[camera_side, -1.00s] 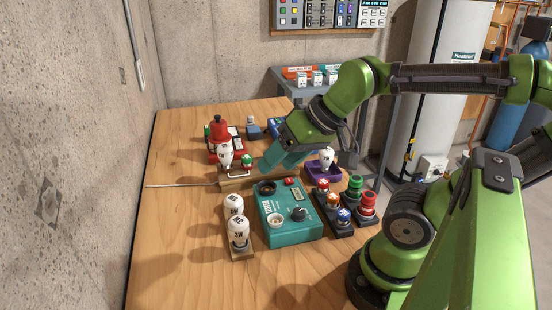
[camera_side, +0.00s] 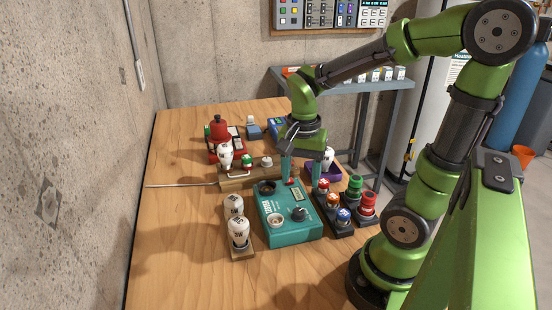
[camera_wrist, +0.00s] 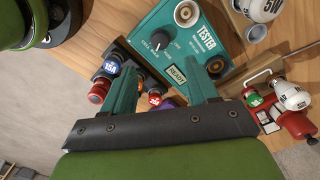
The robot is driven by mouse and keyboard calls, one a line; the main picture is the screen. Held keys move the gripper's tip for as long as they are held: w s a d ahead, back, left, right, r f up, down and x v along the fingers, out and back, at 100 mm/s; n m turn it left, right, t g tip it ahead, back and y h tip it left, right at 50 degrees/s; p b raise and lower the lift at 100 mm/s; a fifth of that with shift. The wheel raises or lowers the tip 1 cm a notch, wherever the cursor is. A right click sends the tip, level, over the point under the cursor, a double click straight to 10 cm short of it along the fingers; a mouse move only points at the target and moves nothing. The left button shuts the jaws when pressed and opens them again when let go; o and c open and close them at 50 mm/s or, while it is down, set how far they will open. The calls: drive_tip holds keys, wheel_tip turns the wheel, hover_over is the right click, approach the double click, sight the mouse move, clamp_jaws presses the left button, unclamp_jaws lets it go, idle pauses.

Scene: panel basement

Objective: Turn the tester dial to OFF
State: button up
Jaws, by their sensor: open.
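The teal tester box (camera_side: 290,236) sits on the wooden bench. Its black dial (camera_side: 299,213) is on the near right part of its top; the wrist view shows the dial (camera_wrist: 160,41) with small printing around it that I cannot read well. The tester's small display reads READY in the wrist view (camera_wrist: 177,74). My gripper (camera_side: 302,182) points down over the tester's far right edge, behind the dial and apart from it. Its teal fingers are spread with nothing held between them; they also show in the wrist view (camera_wrist: 163,80).
Dark racks with coloured fuses (camera_side: 340,214) stand close to the tester's right. A stand with white bulbs (camera_side: 238,228) is at its left. Behind are a wooden block with a handle (camera_side: 240,182), a purple tray (camera_side: 327,176) and a red device (camera_side: 218,134). The bench's front left is clear.

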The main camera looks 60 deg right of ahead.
sight(298, 211)
wheel_tip(298, 211, down, 10)
idle(0.3)
drive_tip(key=c, duration=1)
drive_tip(key=shift+c, duration=0.2)
